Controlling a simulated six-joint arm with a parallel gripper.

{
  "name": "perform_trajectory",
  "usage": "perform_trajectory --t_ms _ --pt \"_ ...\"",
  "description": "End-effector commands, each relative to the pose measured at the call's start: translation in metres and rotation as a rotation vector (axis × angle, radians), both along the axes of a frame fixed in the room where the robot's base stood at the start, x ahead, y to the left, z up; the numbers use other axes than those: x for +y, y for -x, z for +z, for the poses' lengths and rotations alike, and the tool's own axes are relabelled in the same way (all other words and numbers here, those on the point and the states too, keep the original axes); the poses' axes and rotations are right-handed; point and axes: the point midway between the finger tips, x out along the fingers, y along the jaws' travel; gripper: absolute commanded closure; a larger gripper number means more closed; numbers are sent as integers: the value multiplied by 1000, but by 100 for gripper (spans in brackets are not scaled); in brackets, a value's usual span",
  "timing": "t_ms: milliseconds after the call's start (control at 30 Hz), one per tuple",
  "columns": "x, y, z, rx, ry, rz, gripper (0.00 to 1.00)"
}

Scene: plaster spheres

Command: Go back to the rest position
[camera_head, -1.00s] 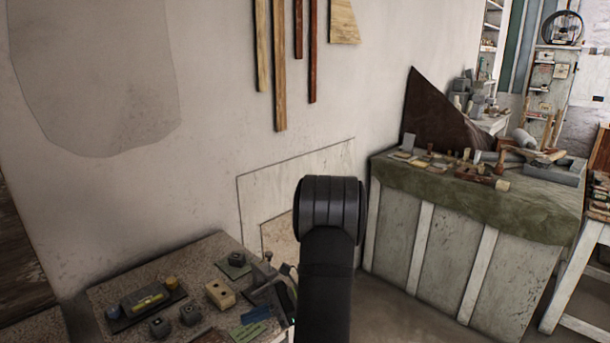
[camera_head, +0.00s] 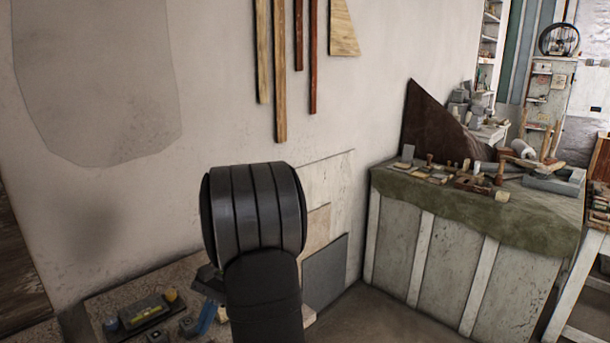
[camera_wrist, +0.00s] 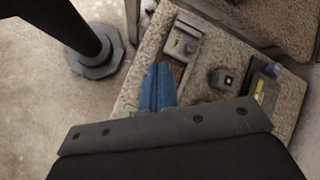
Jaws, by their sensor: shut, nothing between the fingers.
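My gripper (camera_wrist: 160,70) shows in the wrist view as two blue fingers side by side, closed together with nothing between them. They reach over the speckled worktop (camera_wrist: 150,40). In the head view my gripper (camera_head: 207,312) is partly hidden behind my black arm, low at the left over the small table. No plaster sphere can be made out clearly.
The small table holds a dark block with a yellow part (camera_head: 150,311), a small dark cube (camera_wrist: 222,78) and a grey box (camera_wrist: 183,42). A cluttered workbench (camera_head: 450,250) stands at the right, with bare floor in front. A pale wall (camera_head: 200,90) rises behind.

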Motion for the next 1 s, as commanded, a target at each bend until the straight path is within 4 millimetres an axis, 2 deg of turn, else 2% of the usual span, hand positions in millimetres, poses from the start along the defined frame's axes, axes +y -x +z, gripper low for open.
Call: perform_trajectory --t_ms 300,733,1000 --pt "17 5 25 -176 35 205 100" --pt "19 6 30 -209 42 242 100" --pt "19 6 30 -210 42 244 47"
